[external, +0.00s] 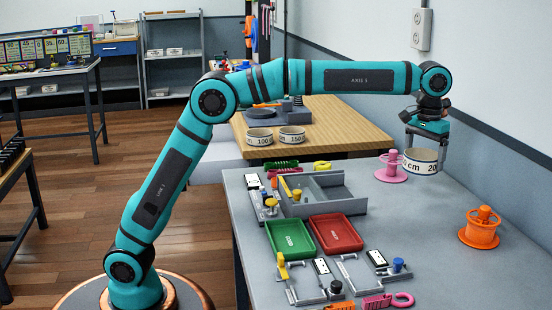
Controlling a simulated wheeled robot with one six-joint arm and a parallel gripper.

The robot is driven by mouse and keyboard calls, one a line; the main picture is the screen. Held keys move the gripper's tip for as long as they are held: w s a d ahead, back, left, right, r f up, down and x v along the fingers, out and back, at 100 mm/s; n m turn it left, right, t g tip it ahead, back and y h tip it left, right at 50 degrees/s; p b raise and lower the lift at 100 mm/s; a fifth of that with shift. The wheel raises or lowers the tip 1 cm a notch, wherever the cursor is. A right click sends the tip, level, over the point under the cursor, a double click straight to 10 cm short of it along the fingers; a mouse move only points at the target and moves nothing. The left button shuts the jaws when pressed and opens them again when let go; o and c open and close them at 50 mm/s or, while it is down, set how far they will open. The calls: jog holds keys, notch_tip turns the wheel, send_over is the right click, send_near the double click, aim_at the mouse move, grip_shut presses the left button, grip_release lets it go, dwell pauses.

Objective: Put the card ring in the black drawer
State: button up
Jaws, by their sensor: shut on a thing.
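A pale card ring (420,167) with dark lettering, "cm 20" in part, is at the far right of the grey bench, close to the wall. My gripper (428,146) points down at its upper rim and is shut on it; the fingertips are small and partly hidden. I cannot tell whether the ring touches the bench or hangs just above it. No black drawer can be made out; a grey open-topped box (345,204) stands on the bench left of the ring.
A pink spool (391,170) stands just left of the ring, an orange spool (481,230) in front right. Green (290,241) and red (336,233) trays and strap fixtures crowd the bench's left and front. Two similar rings (260,138) sit on the wooden table. The bench's right middle is clear.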

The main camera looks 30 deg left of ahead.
jog(key=w+a+r+n, duration=0.1)
jog(key=w+a+r, duration=0.1)
jog(key=w+a, duration=0.75)
jog(key=w+a+r+n, duration=0.2)
jog(key=w+a, duration=0.3)
jog(key=a, duration=1)
jog(key=w+a+r+n, duration=0.1)
jog(key=w+a, duration=0.6)
jog(key=a, duration=0.5)
jog(key=a+n, duration=0.4)
jog(key=a, duration=3.1)
jog(key=s+a+f+n, duration=0.1)
jog(key=s+a, duration=0.3)
jog(key=a, duration=0.4)
jog(key=s+a+n, duration=0.1)
jog(key=s+a, duration=0.3)
jog(key=a, duration=0.3)
jog(key=shift+a+f, duration=0.2)
jog(key=shift+f, duration=14.6)
jog(key=shift+f, duration=0.1)
